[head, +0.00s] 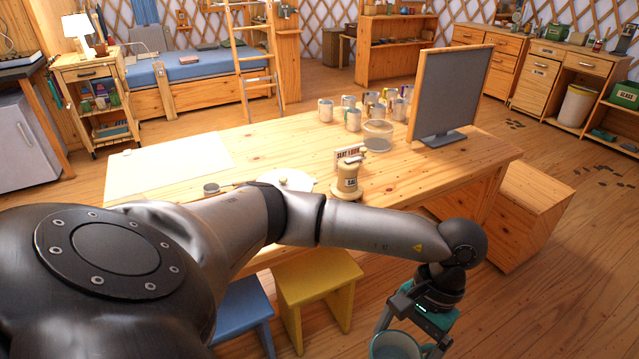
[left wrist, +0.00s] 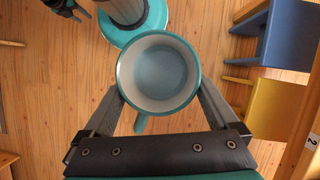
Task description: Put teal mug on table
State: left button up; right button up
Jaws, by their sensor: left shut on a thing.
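The teal mug (head: 395,346) is at the bottom edge of the head view, partly cut off, in front of the table and to its right. My left gripper (head: 408,345) is shut on it. In the left wrist view the mug (left wrist: 158,75) sits between the two fingers, mouth facing the camera, pale inside, with its handle towards the gripper's palm. The wooden table (head: 440,165) stands beyond my left arm, apart from the mug. A dark part at the top left of the left wrist view may be my right gripper (left wrist: 65,8); its jaws are unclear.
Yellow (head: 317,285) and blue (head: 243,310) stools stand in front. The table's middle has bare room.

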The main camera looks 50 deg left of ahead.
aim_at(317, 154)
jog(key=i+u, duration=0.5)
jog(key=i, duration=0.15)
jog(key=i+l+u, duration=0.25)
jog(key=i+u, duration=0.2)
jog(key=i, duration=0.2)
